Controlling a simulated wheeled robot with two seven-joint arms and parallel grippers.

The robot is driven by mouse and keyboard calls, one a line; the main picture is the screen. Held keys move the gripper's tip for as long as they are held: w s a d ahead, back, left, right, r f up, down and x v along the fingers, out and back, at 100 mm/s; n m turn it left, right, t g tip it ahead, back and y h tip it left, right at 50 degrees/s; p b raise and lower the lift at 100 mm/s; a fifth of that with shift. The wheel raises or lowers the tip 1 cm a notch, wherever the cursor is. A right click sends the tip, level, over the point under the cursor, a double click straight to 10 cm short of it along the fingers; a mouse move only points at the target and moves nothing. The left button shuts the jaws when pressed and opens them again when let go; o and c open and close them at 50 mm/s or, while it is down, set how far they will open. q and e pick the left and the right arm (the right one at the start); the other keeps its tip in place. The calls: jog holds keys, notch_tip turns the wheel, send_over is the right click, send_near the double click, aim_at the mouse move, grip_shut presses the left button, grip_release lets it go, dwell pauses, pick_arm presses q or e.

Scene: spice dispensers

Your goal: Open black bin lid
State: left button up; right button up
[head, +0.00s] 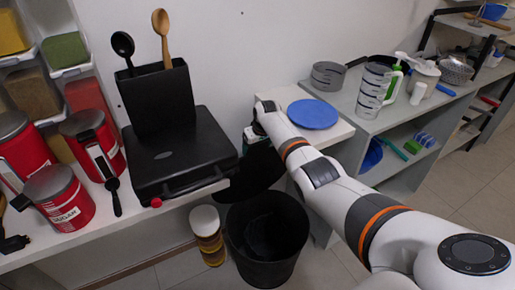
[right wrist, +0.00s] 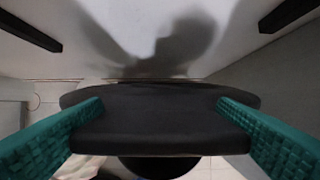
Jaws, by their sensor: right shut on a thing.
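The black bin (head: 266,262) stands on the floor, and its round mouth shows open from above. Its black lid (head: 246,180) is raised behind the mouth, tilted up toward the wall. My right gripper (head: 257,140) is at the upper part of the lid, partly hidden by my own wrist. In the right wrist view the lid (right wrist: 160,120) lies between the two teal fingers, which are shut on its edges. Part of the bin's dark rim shows below the lid there. My left gripper is not in view.
A white shelf with a black case (head: 180,160) is left of the bin. A stacked canister (head: 208,235) stands on the floor beside the bin. A white table with a blue plate (head: 313,114) is to the right, close to my right arm.

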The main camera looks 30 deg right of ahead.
jog(key=o, duration=1.3)
jog(key=shift+w, duration=0.15)
jog(key=shift+r, duration=0.1)
jog(key=shift+s+r+p, duration=0.2)
jog(key=shift+r+p, duration=0.15)
jog(key=shift+r, duration=0.15)
jog(key=p+v, duration=0.2)
jog(key=v, duration=0.8)
jog(key=shift+s+r, duration=0.2)
jog(key=shift+r, duration=0.15)
